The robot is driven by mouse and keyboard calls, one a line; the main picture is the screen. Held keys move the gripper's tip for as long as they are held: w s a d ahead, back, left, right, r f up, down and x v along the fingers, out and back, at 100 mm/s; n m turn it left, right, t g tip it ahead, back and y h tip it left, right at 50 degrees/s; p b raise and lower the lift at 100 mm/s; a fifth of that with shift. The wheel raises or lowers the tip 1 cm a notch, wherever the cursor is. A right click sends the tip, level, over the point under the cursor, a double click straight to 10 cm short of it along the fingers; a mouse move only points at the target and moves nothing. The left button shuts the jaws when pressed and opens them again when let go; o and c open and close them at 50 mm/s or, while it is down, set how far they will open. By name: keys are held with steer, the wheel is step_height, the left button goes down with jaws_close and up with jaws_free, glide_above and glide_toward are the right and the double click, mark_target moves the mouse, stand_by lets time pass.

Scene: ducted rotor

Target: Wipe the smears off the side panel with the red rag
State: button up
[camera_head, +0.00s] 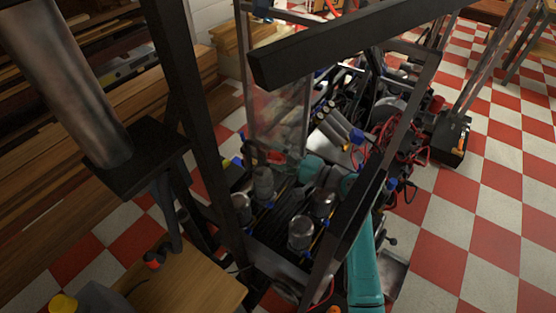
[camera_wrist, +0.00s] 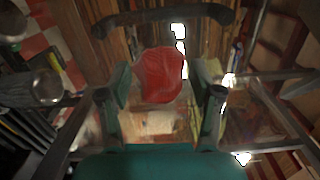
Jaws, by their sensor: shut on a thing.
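The red rag (camera_wrist: 160,72) shows in the wrist view, held between the two teal-and-dark fingers of my gripper (camera_wrist: 164,88). My gripper is shut on it. In the head view a small red patch, seemingly the rag (camera_head: 274,157), is at the low end of my gripper (camera_head: 262,155), beside the lower part of the side panel. The side panel (camera_head: 277,105) is a tall, clear, hazy sheet standing upright in the dark frame. Cloudy marks show on it, but single smears are hard to make out. I cannot tell whether the rag touches the panel.
Dark frame bars (camera_head: 340,45) cross close around my arm. Metal cylinders (camera_head: 301,233), red wires (camera_head: 385,145) and other machine parts crowd the frame's inside. A wooden table (camera_head: 185,285) stands at lower left and shelves of planks (camera_head: 60,190) at left. Checkered floor (camera_head: 480,210) is open at right.

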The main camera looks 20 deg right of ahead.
mark_target(284, 138)
steer(key=shift+w+d+r, duration=0.25)
steer(key=shift+w+r, duration=0.05)
steer(key=shift+w, duration=0.25)
steer(key=shift+w+d+f, duration=0.1)
steer(key=shift+w+d, duration=0.5)
steer(key=shift+d, duration=0.25)
steer(key=shift+w+d+f, duration=0.1)
steer(key=shift+w+d, duration=0.45)
steer(key=shift+d, duration=0.35)
steer(key=shift+w+d+f, duration=0.1)
steer(key=shift+w+d, duration=0.5)
steer(key=shift+d, duration=0.25)
steer(key=shift+a, duration=0.1)
